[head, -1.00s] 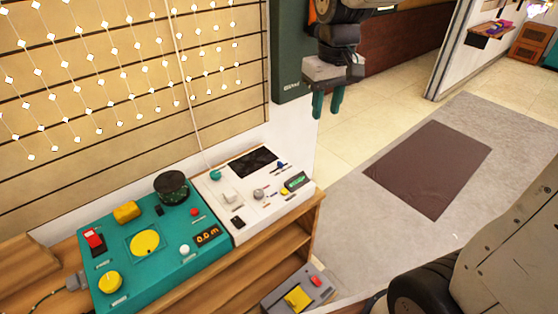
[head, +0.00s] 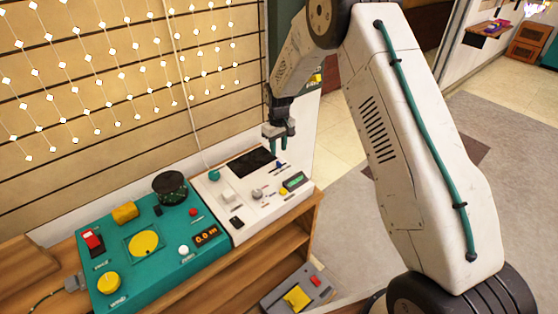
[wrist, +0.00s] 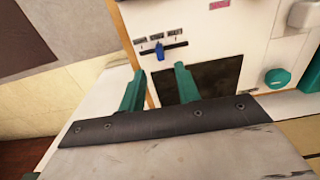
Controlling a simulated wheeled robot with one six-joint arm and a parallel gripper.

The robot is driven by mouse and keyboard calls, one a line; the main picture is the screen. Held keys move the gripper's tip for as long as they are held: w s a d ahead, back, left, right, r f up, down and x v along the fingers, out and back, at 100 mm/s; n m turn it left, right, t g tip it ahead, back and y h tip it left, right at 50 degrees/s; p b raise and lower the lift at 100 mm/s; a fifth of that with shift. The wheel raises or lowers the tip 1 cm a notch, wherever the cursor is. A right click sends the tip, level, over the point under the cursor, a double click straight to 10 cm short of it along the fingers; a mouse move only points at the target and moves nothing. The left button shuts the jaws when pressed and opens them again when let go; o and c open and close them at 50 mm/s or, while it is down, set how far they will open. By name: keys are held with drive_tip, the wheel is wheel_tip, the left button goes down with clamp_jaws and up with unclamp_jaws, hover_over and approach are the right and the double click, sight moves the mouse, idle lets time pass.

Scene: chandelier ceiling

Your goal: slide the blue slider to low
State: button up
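The blue slider (wrist: 160,51) stands out from a dark slot in the white panel (wrist: 200,32). In the wrist view it sits near the middle of the slot, under small labels too blurred to read. In the head view the blue slider (head: 281,165) is at the panel's back right, beside a black screen. My gripper (head: 278,150) is above the panel, close to the slider, with teal fingers pointing down. In the wrist view my gripper (wrist: 160,72) is open and empty, and the slider shows between and beyond its fingertips. I cannot tell the height gap.
The black screen (wrist: 210,82) lies beside the slider. A teal knob (head: 215,174) and a grey knob (head: 258,194) stand on the same panel. A teal console (head: 120,275) with buttons adjoins it at left. A wall (head: 300,140) rises close behind the panel.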

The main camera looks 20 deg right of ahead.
sight(278, 162)
wheel_tip(278, 162, down, 6)
drive_tip(key=shift+f, duration=0.25)
drive_tip(key=shift+s+a, duration=0.1)
clamp_jaws()
